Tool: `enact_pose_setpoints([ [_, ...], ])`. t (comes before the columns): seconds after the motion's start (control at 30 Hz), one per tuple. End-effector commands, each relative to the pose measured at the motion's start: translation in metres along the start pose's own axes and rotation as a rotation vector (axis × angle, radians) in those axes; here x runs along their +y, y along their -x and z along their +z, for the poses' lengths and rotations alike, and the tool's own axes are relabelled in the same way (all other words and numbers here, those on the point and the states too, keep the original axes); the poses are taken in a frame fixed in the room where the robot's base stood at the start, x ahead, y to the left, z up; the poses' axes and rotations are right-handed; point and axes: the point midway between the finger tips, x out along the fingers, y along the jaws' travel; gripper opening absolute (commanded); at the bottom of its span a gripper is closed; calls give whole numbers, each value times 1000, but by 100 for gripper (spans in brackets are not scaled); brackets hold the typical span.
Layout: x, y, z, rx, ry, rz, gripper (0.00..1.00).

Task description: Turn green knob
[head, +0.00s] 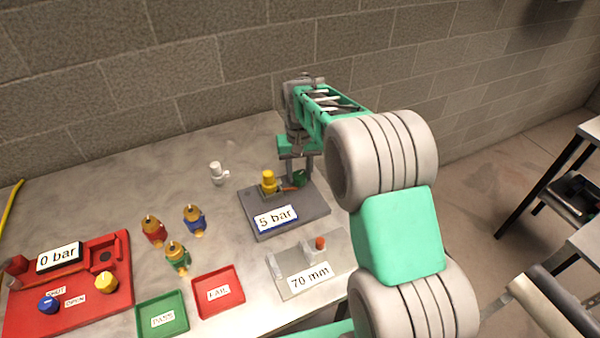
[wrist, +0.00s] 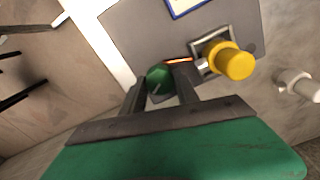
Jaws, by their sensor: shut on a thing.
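The green knob (head: 300,178) sits at the right rear of a grey panel (head: 315,213) that bears a "5 bar" label. In the wrist view the green knob (wrist: 160,78) lies between the two fingertips. My gripper (head: 299,174) points down over the panel in the head view, and it also shows in the wrist view (wrist: 160,85). The fingers are shut on the green knob, one on each side. A thin orange-red strip (wrist: 178,61) lies beside the knob. The far side of the knob is partly hidden by the fingers in the head view.
A yellow fitting (head: 268,182) stands on the panel close left of my gripper. A small white fitting (head: 217,173) is farther left. Several coloured fittings, green (head: 163,312) and red (head: 218,291) trays and a red "0 bar" unit (head: 115,305) are left. A block wall is behind.

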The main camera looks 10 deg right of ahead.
Motion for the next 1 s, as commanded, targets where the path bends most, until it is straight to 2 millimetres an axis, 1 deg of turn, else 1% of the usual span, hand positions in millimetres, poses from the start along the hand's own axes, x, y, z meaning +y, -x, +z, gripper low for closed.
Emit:
enact_pose_setpoints([
  [0.2,0,2,-1,4,-36,0,0],
  [0.57,0,2,-1,5,-39,0,0],
  [0.6,0,2,-1,5,-39,0,38],
  [0.83,0,1,-1,3,-38,0,57],
  [0.87,0,1,-1,2,-38,0,59],
  [1.0,0,0,0,2,-38,0,59],
])
